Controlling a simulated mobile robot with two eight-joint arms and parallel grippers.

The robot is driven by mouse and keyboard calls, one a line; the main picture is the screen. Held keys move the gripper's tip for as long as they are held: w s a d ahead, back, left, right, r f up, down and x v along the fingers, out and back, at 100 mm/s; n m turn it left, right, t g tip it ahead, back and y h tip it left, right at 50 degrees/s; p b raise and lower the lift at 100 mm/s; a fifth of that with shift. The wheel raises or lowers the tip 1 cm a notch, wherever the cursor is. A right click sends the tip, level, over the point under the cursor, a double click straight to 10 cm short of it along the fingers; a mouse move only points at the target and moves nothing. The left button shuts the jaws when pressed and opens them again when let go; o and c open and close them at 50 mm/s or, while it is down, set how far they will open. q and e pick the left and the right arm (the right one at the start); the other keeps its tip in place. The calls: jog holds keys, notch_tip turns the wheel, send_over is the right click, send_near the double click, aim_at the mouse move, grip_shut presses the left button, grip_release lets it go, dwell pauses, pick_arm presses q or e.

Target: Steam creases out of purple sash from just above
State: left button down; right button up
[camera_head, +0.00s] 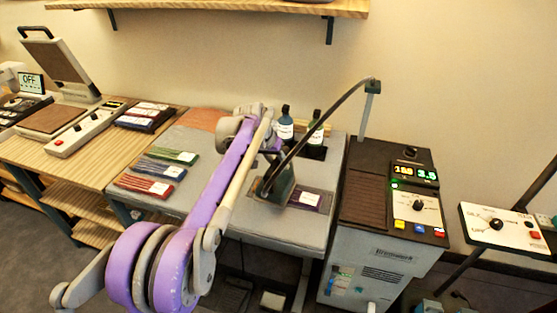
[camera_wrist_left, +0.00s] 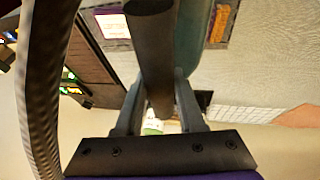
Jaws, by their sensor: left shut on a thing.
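The purple sash (camera_head: 322,202) lies flat on the grey padded table (camera_head: 262,228) with a pale label on it. The steam iron (camera_head: 283,187) is at the sash's left end and hides part of it; I cannot tell whether it touches. My left gripper (camera_head: 268,153) is shut on the iron's dark handle. In the left wrist view both fingers (camera_wrist_left: 157,105) flank the handle (camera_wrist_left: 155,50). The sash (camera_wrist_left: 222,20) shows there on both sides of the iron's greenish body (camera_wrist_left: 194,30). Creases are too small to make out. My right gripper is not in view.
A hose (camera_head: 325,115) runs from the iron to a post on the steam station (camera_head: 390,195) at right. Two dark bottles (camera_head: 286,128) stand behind the iron. Green (camera_head: 175,155), blue (camera_head: 160,168) and red (camera_head: 143,186) folded cloths lie left. A press stands far left.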

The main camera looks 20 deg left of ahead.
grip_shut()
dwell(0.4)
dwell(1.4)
